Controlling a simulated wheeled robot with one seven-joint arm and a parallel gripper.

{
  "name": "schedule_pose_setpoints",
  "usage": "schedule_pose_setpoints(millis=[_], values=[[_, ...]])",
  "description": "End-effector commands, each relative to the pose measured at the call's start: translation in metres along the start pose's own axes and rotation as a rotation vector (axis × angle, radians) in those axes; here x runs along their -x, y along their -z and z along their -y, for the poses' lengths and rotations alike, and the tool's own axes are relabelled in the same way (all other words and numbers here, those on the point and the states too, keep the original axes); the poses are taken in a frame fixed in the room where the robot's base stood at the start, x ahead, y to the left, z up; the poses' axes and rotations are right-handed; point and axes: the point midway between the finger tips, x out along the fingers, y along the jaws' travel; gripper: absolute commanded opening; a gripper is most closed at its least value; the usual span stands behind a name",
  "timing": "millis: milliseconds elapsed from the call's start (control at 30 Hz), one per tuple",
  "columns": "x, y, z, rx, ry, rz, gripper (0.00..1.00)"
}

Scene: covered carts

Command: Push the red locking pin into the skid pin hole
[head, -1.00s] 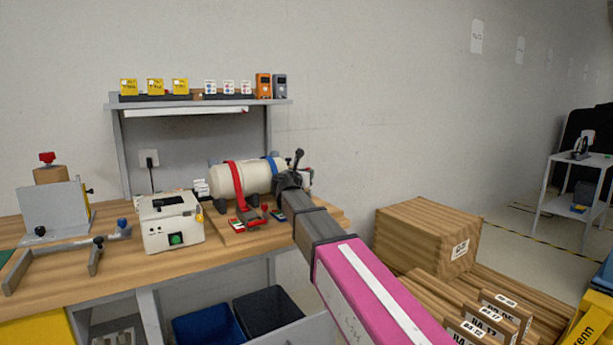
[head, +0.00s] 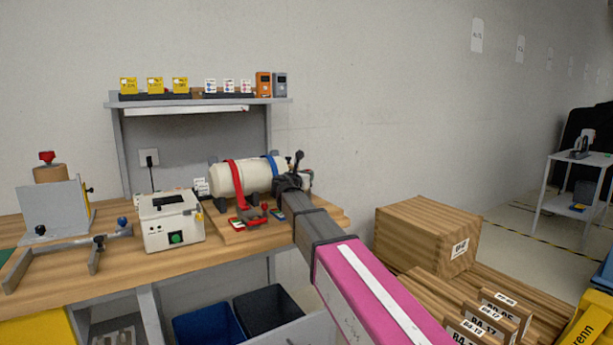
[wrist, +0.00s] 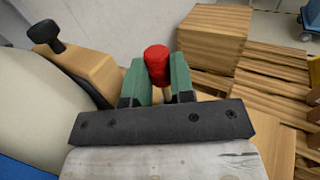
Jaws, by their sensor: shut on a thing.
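The red locking pin (wrist: 157,62) shows in the wrist view as a red head with a pale shaft below. My gripper (wrist: 158,80) is shut on it, with a green finger on either side. In the head view my gripper (head: 284,182) is at the right end of the skid, beside the cylinder, and hides the held pin. The white cylinder (head: 228,177) lies on the wooden skid (head: 224,234) under a red strap (head: 238,188) and a blue strap (head: 272,165). I cannot make out the skid pin hole in either view.
A wooden upright with a black knob (wrist: 46,32) stands close left of my fingers. A white device (head: 170,222) stands left of the skid on the workbench (head: 108,272). Wooden boxes (head: 428,236) are stacked at the right. A shelf (head: 200,101) is behind.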

Motion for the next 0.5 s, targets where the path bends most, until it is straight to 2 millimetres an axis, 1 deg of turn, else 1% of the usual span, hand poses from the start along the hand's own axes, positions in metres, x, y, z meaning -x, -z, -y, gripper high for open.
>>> schedule_pose_setpoints(millis=[367, 500], values=[[0.0001, 0.0085, 0.0, 0.001, 0.0, 0.0, 0.0], [0.0, 0.0073, 0.0, 0.0, 0.0, -0.001, 0.0]])
